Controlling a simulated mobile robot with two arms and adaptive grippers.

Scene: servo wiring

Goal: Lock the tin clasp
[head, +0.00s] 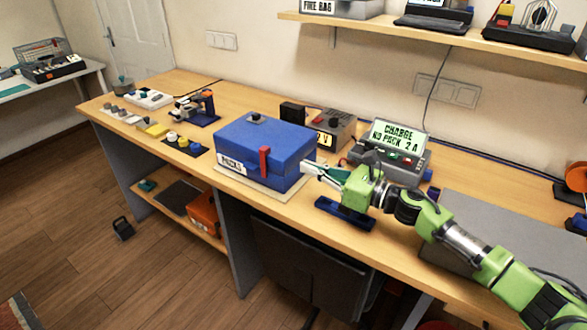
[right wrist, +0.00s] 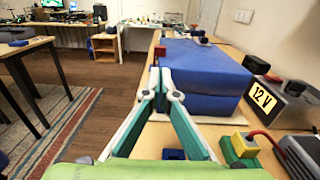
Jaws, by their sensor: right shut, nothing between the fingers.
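The blue tin (head: 255,143) labelled PACKS stands on a pale board on the workbench, its lid down. A red clasp (head: 264,162) hangs upright on its front face, from the lid edge down over the body. I cannot tell whether it is latched. My right gripper (head: 307,168) is shut and empty beside the tin's right end, apart from the clasp. In the right wrist view, the closed fingertips (right wrist: 161,72) point along the tin's front side. The red clasp (right wrist: 159,50) shows just beyond them, and the tin (right wrist: 200,70) is to the right. My left gripper is out of view.
A 12 V box (head: 330,128) and a charger (head: 391,145) with a lit screen stand behind and right of the tin. A dark blue tray (head: 344,212) lies under my right wrist. Small parts and a yellow block (head: 154,130) lie left. The bench front is open.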

